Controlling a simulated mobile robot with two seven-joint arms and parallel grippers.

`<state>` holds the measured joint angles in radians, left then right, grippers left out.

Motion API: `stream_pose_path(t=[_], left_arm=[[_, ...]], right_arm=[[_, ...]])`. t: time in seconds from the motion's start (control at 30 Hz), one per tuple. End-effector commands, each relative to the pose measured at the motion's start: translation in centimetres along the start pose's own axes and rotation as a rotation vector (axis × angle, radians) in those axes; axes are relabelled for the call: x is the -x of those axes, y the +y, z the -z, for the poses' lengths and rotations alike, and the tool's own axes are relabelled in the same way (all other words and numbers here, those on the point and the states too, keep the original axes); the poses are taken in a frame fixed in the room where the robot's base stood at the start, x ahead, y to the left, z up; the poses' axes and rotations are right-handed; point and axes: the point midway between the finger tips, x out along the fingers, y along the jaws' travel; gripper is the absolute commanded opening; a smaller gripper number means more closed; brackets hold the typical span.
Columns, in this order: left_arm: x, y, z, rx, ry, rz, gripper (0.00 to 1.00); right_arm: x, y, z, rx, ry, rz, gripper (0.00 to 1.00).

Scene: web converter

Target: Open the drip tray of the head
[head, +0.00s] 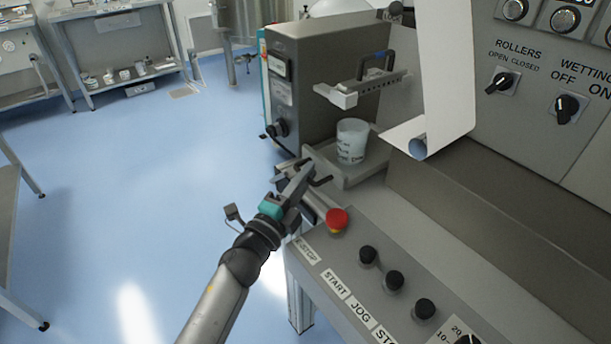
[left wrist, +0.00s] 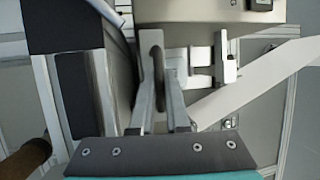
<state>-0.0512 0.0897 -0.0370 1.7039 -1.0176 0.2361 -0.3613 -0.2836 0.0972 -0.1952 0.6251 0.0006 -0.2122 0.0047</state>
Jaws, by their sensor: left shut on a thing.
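The head is a grey box-shaped unit (head: 325,75) with a slotted bar and dark handle on its side. Its drip tray (head: 368,172) is a shallow grey tray low beside the unit, with a dark handle (head: 322,181) at its front. A translucent beaker (head: 352,142) stands upright on the tray. My left gripper (head: 306,175) is at the tray's front, shut on the handle. In the left wrist view the dark handle (left wrist: 157,52) shows between the fingers (left wrist: 163,95). The fingers partly hide the tray front. My right gripper is not in view.
A control panel with a red stop button (head: 337,219) and black knobs (head: 394,281) lies just right of my left arm. A white web (head: 447,75) hangs over a roller behind the tray. Open blue floor (head: 130,180) lies to the left.

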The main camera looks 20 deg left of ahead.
Motion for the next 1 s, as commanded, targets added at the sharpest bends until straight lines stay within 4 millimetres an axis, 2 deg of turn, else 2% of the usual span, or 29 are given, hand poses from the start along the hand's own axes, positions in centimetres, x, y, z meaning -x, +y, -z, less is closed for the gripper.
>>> stream_pose_path(t=[0.77, 0.87, 1.0], left_arm=[[0.0, 0.0, 0.0, 0.000, 0.000, 0.000, 0.00], [0.5, 0.0, -0.2, 0.000, -0.001, -0.002, 0.00], [2.6, -0.4, -1.1, 0.000, -0.003, -0.005, 0.00]], right_arm=[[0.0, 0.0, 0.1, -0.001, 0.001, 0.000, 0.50], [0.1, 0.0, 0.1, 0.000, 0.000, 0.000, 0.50], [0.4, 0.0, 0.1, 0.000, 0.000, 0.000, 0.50]])
